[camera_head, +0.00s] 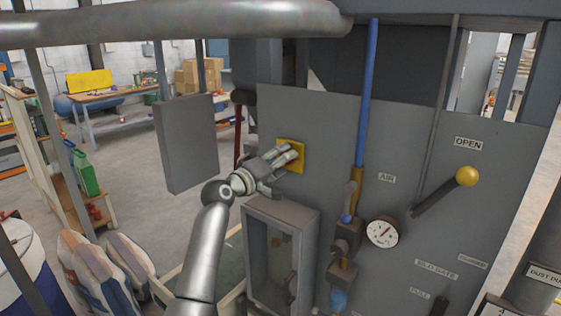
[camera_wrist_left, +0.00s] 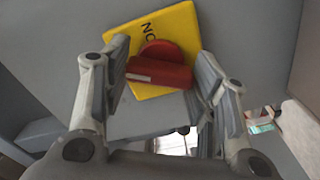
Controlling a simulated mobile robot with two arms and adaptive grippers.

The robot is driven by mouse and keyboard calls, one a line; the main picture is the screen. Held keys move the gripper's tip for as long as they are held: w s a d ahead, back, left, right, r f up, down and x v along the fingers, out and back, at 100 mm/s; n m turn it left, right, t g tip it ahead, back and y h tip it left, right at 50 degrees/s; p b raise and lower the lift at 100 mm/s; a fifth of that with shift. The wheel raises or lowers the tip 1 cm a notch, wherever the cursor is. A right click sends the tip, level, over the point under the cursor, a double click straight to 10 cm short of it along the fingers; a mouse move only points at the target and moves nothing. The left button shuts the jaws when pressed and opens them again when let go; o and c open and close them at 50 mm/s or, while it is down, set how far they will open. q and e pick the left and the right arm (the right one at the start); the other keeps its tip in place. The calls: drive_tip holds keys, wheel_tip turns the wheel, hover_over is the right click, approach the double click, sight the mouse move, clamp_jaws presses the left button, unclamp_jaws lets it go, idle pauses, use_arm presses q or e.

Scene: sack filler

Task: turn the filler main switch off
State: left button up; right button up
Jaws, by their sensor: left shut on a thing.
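The main switch has a yellow plate (camera_head: 299,147) on the grey panel (camera_head: 335,130). In the left wrist view the yellow plate (camera_wrist_left: 178,28) carries dark lettering that looks like "ON" and a red knob (camera_wrist_left: 160,73) with a bar grip. My left gripper (camera_head: 290,158) reaches the plate from the left and hides the knob in the head view. In the left wrist view my left gripper (camera_wrist_left: 162,72) has one finger at each end of the red bar and is shut on it. My right gripper is not in view.
Below the switch a clear-fronted box (camera_head: 270,260) juts from the panel. To the right are a blue pipe (camera_head: 367,90), a pressure gauge (camera_head: 382,232) and a lever with a yellow ball (camera_head: 467,176). A grey hanging plate (camera_head: 186,145) is at the left.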

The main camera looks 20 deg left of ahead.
use_arm(q)
drive_tip(key=n, duration=0.6)
idle(0.7)
drive_tip(key=o, duration=1)
drive_tip(key=shift+s, duration=0.1)
drive_tip(key=v, duration=1.2)
